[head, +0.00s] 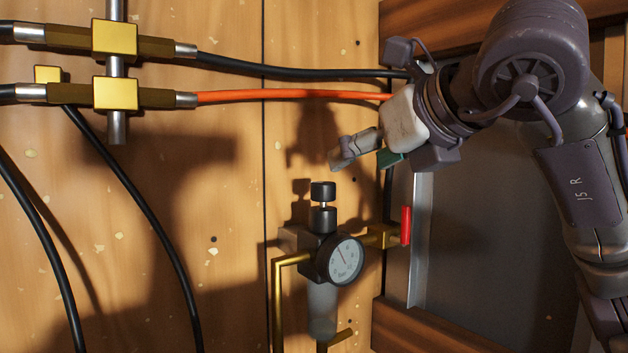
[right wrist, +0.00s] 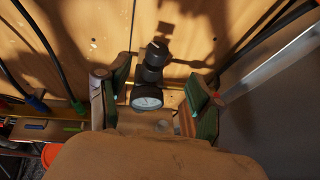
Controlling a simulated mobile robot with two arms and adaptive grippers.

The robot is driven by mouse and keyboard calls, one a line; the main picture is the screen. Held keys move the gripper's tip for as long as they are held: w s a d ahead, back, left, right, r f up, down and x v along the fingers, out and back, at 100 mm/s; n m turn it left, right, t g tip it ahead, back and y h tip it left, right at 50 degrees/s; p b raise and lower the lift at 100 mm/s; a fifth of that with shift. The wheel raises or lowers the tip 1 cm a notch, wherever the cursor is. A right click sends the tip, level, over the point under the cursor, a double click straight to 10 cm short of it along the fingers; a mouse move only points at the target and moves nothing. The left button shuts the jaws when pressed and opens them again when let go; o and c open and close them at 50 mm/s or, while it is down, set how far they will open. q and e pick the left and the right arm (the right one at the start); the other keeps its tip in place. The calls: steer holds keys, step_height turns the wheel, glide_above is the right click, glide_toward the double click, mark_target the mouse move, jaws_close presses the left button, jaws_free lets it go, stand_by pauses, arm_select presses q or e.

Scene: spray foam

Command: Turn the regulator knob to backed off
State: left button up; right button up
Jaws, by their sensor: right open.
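The regulator knob (head: 323,191) is a black ribbed cap on top of the regulator body (head: 321,220), which is fixed to the wooden wall. A round pressure gauge (head: 345,260) faces out below the knob. In the right wrist view the knob (right wrist: 158,52) stands between the two finger pads, beyond them, with the gauge (right wrist: 147,98) under it. My right gripper (head: 358,158) is above and to the right of the knob in the head view, apart from it. Its fingers are spread with nothing held, and the right wrist view shows the gap (right wrist: 158,98). My left gripper is not visible.
A red valve handle (head: 406,226) sits on brass pipe right of the gauge. An orange hose (head: 290,95) and black hoses cross the wall at upper left, with brass fittings (head: 115,92). A grey metal panel (head: 480,220) stands at right.

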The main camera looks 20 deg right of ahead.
mark_target(325, 183)
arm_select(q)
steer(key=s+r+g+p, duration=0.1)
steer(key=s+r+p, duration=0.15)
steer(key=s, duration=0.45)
arm_select(e)
steer(key=p+x, duration=0.1)
steer(key=x, duration=0.7)
steer(key=shift+w+a, duration=0.15)
steer(key=shift+w, duration=0.05)
steer(key=p+x, duration=0.1)
steer(key=x, duration=0.2)
steer(key=shift+s+p, duration=0.1)
steer(key=shift+p, duration=0.2)
steer(key=shift+w+f, duration=0.2)
steer(key=c, duration=0.9)
steer(key=shift+c, duration=1.3)
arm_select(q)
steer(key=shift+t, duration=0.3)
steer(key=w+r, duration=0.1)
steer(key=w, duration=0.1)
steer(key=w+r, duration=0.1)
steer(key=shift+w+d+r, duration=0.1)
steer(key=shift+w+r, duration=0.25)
